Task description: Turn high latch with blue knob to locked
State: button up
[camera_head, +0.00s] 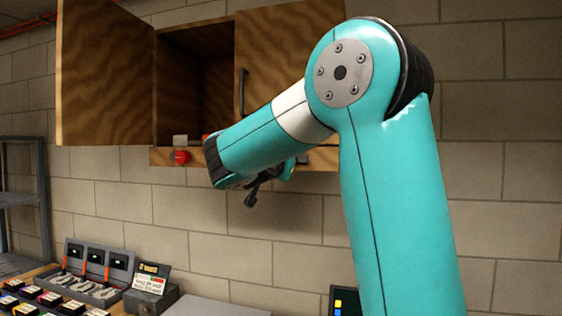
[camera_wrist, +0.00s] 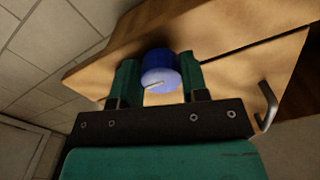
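The blue knob (camera_wrist: 160,68) shows in the wrist view on the wooden cabinet, with a short white pointer line on its face running roughly left to right. My gripper (camera_wrist: 160,76) has one finger on each side of it, and both fingers look to be against its sides. In the head view the blue knob is hidden behind my arm, and the fingers cannot be made out clearly. Whether the latch is at locked cannot be read.
The wooden cabinet (camera_head: 285,60) has its left door (camera_head: 105,75) swung open. A red knob (camera_head: 181,157) is on its lower edge, left of my arm. A metal handle (camera_wrist: 267,104) is right of my gripper. A bench with devices (camera_head: 95,270) is below.

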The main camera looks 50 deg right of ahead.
jog(key=c, duration=0.4)
jog(key=shift+n, duration=0.4)
jog(key=shift+s+d+r+n, duration=0.1)
jog(key=shift+s+n, duration=0.05)
jog(key=shift+n, duration=4.15)
jog(key=shift+s+d+r+n, duration=0.1)
jog(key=shift+n, duration=4.2)
jog(key=shift+p, duration=0.3)
jog(key=shift+f, duration=0.1)
jog(key=o, duration=0.9)
jog(key=shift+a, duration=0.1)
